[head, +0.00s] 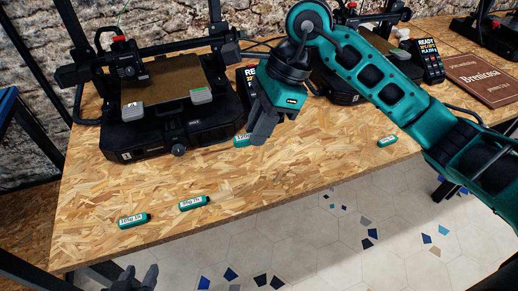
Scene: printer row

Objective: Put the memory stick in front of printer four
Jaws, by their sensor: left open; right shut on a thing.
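Several green memory sticks with white labels lie on the chipboard bench: one at the front left (133,221), one right of it (194,203) and one at the right near the front edge (388,141). Another memory stick (242,140) shows partly at my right gripper (258,139), which is shut on it just right of the first printer; the fingers hide its right end. My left gripper (138,279) is open and empty at the bottom left, in front of the bench edge. I cannot make out which printer is number four.
A second printer (335,84) is partly behind my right arm; another (490,32) stands far right. A brown book (484,78) lies on the bench. The front strip is mostly clear.

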